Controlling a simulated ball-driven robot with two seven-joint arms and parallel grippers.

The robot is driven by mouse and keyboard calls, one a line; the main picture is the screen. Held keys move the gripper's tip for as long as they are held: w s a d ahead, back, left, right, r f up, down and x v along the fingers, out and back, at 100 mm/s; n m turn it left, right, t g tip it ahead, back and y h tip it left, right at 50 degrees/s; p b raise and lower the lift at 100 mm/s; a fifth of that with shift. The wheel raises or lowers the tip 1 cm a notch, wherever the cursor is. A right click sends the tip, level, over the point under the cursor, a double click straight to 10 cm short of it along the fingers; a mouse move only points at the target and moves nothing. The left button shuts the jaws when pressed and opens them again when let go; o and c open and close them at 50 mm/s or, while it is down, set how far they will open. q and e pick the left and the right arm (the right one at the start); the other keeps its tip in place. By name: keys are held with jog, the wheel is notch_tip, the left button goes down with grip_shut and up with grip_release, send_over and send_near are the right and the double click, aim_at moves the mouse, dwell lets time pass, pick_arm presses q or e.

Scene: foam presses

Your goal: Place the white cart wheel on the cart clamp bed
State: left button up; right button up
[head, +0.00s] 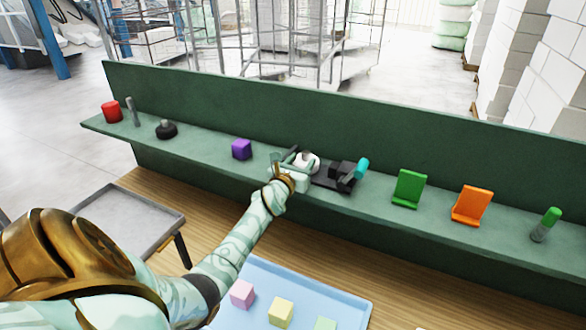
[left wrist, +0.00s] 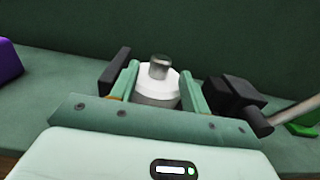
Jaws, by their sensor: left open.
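The white cart wheel (head: 309,163) is a round white piece; the left wrist view shows the wheel (left wrist: 160,88) with a grey lower part and a metal stub on top. My left gripper (head: 288,163) is open, with its fingers on either side of the wheel; small gaps seem to show. The cart clamp (head: 334,182) is black with a teal handle. In the left wrist view, dark clamp parts (left wrist: 236,96) stand to both sides of the wheel, which appears upright at the bed's left end. Its underside is hidden. My right gripper is out of view.
A tall green back panel rises behind. A blue tray (head: 345,308) with pastel cubes lies in front.

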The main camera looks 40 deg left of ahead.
pick_arm(q)
jog(key=p+v, duration=0.1)
jog(key=v, duration=1)
jog(key=shift+a+r, duration=0.1)
dwell(0.7)
